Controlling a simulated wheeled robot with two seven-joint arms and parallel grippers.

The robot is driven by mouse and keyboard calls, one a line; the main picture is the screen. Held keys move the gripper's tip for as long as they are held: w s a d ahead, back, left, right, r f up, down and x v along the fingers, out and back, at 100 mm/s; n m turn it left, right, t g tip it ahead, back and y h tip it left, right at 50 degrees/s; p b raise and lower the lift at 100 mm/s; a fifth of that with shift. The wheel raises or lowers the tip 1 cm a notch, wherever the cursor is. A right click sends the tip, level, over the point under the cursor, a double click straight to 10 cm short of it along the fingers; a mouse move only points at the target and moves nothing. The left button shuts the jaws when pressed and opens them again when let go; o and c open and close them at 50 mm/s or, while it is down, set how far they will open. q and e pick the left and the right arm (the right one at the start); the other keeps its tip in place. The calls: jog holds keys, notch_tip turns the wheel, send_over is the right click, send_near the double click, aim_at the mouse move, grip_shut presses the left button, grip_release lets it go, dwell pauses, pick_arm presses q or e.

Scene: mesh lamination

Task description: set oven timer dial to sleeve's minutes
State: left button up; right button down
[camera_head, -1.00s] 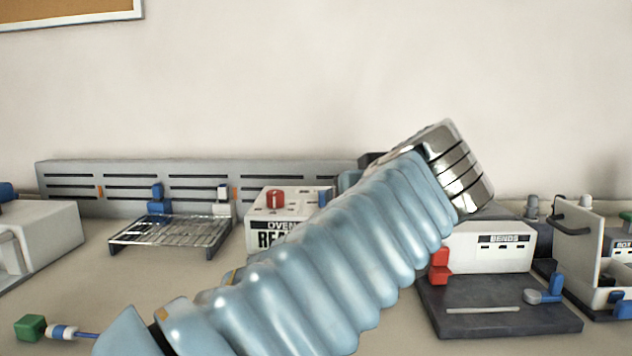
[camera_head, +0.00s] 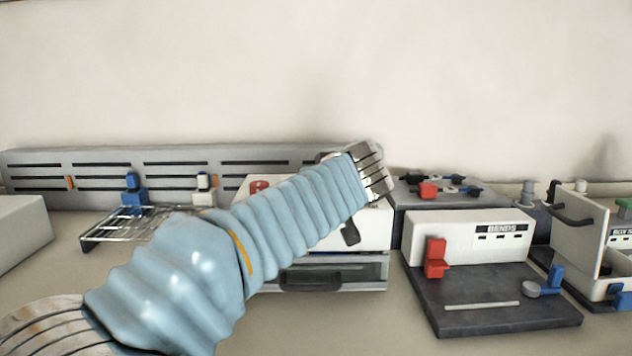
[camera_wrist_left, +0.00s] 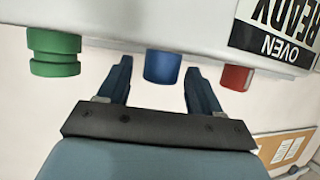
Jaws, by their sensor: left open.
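The oven (camera_head: 375,232) is a white box with a dark glass front, largely covered in the head view by my left arm. A red dial (camera_head: 258,186) shows on its top. In the left wrist view, upside down, the oven's OVEN READY label (camera_wrist_left: 275,28) shows with a green dial (camera_wrist_left: 53,52), a blue dial (camera_wrist_left: 162,67) and the red dial (camera_wrist_left: 236,77). My left gripper (camera_wrist_left: 160,63) is open, its fingers either side of the blue dial; I cannot tell whether they touch it. Minute marks and the sleeve are not readable or identifiable. My right gripper is not in view.
A wire rack (camera_head: 120,228) stands left of the oven. A dark BENDS station (camera_head: 500,300) with a red block (camera_head: 436,258) stands right of it, with a white open-lidded unit (camera_head: 580,235) farther right. A slotted grey rail (camera_head: 60,170) runs along the wall.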

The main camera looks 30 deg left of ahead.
pick_arm(q)
jog(key=shift+w+a+f, duration=0.25)
jog(key=shift+w+a, duration=0.15)
jog(key=c, duration=1)
jog(key=shift+o, duration=0.2)
jog(key=shift+f+m+t+h+b, duration=0.15)
jog(key=shift+m+t+h+b, duration=0.2)
jog(key=shift+b, duration=0.4)
jog(key=m+t+h+b, duration=0.2)
jog(key=m+h+b, duration=0.1)
jog(key=shift+d+b, duration=0.1)
jog(key=shift+b, duration=0.2)
jog(key=m+t+h+b, duration=0.1)
jog(key=m+h, duration=0.2)
jog(key=shift+b, duration=0.3)
jog(key=m+h+b, duration=0.2)
jog(key=m+h, duration=0.2)
jog(key=h, duration=0.1)
jog(key=shift+m+h, duration=0.35)
jog(key=shift+r+m+g+h, duration=0.2)
jog(key=shift+m+g+h, duration=0.1)
jog(key=shift+h, duration=0.1)
